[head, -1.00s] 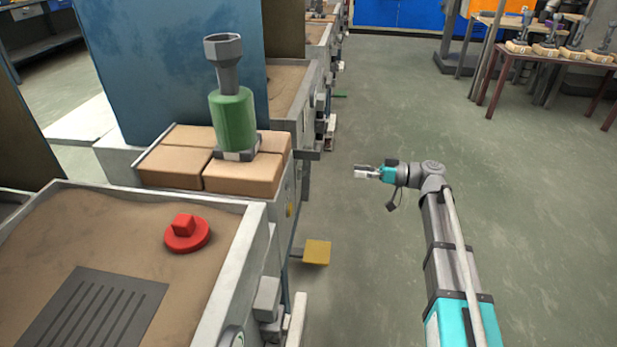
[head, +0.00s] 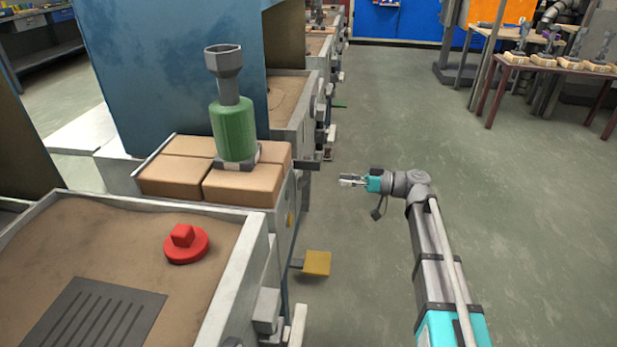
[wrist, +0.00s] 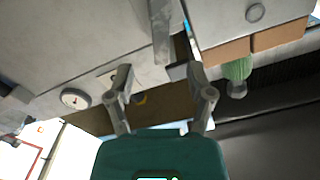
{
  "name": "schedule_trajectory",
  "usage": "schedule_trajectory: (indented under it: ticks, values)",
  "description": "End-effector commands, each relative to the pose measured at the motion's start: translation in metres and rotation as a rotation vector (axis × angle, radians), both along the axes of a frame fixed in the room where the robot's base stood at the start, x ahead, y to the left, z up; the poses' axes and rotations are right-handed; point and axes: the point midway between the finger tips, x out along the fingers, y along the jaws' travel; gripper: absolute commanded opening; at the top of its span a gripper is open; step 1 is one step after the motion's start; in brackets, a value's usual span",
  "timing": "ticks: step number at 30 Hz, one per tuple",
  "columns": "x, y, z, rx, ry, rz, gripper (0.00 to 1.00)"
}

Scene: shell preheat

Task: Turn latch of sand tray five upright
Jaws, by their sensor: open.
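My gripper (head: 352,181) is open and empty at the end of my outstretched arm, over the aisle to the right of the trays. A dark grey bar (head: 307,165) sticks out level from the side of the brick-topped stand, a little left of the fingertips; it may be the latch. No tray number is readable, so I cannot tell which is tray five.
A sand tray (head: 255,255) with a red knob (head: 186,244) is at the front left. A green cylinder (head: 234,130) stands on tan blocks. A yellow pedal (head: 317,262) juts low into the aisle. The floor to the right is clear up to a table (head: 550,65).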

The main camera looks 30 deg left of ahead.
Motion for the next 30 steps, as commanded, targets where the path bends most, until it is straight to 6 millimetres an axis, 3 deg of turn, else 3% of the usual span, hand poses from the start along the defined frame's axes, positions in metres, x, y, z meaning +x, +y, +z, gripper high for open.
schedule_trajectory:
  ticks: [18, 30]
  values:
    - [-0.028, 0.081, 0.000, 0.000, 0.000, 0.001, 0.69]
    - [-0.033, 0.095, 0.000, 0.000, 0.000, 0.000, 0.69]
